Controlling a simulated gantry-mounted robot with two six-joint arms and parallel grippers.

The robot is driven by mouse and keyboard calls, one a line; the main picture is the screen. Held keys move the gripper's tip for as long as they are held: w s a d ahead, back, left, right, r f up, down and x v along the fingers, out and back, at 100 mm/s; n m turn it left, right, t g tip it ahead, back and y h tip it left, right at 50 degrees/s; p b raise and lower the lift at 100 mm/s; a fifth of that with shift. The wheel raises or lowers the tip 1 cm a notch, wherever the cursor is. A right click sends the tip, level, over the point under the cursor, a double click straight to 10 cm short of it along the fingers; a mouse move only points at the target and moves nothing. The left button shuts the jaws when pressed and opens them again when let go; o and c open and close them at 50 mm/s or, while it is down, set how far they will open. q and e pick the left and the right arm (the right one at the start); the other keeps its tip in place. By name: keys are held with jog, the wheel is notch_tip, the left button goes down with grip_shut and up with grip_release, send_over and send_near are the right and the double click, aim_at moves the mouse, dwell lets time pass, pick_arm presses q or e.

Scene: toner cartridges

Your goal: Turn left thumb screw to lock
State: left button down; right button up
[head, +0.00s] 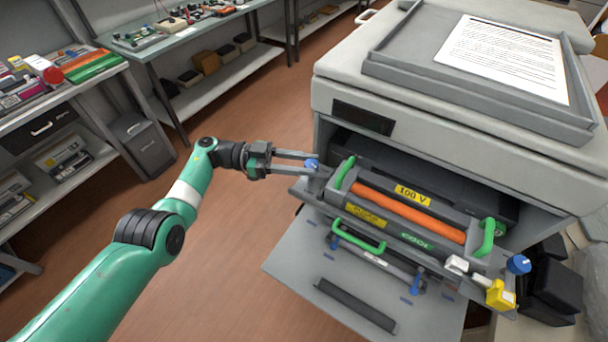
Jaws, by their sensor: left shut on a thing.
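The left thumb screw (311,164) is a small blue knob at the left end of the fuser unit (408,205). My left gripper (314,162) comes in from the left, and its fingers are shut on this blue knob. The fingers hide part of the knob, so I cannot tell how far it is turned. The fuser unit has an orange roller, green handles and yellow labels, and it sits in the printer's open front. A second blue thumb screw (518,264) is at the unit's right end. My right gripper is not in view.
The printer's grey front door (290,262) hangs open below the unit. A printed sheet (505,58) lies on top of the printer. Shelves (105,160) with supplies stand at the left, and a workbench (180,38) at the back. Open floor lies between them and the printer.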

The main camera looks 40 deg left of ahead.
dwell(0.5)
pick_arm(q)
jog(key=c, duration=0.5)
grip_release()
jog(key=b+v, duration=0.7)
jog(key=v, duration=0.4)
jog(key=shift+a, duration=0.25)
